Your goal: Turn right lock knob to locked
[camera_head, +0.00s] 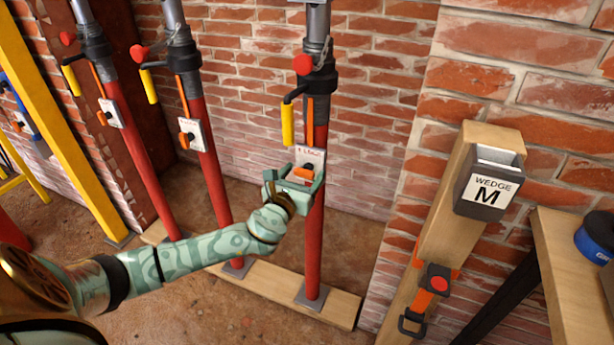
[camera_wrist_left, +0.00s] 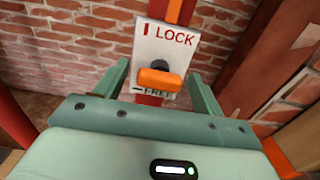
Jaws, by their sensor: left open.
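The right lock knob is an orange bar (camera_head: 303,174) on a white plate (camera_head: 309,158) on the rightmost red post (camera_head: 315,240). In the left wrist view the knob (camera_wrist_left: 160,80) lies roughly level on its dark hub. The plate (camera_wrist_left: 165,45) reads LOCK with an upright mark above and FREE with a level mark below, so the bar lines up with the FREE mark. My left gripper (camera_head: 295,184) is open in front of the plate, its fingers (camera_wrist_left: 160,82) on either side of the knob with gaps visible. My right gripper is not in view.
Two more red posts (camera_head: 205,150) (camera_head: 140,165) with similar plates stand to the left. A yellow handle (camera_head: 287,125) hangs above the plate. A wooden sill board (camera_head: 285,290) runs along the floor. A WEDGE M box (camera_head: 487,190) and a table (camera_head: 570,280) are at right.

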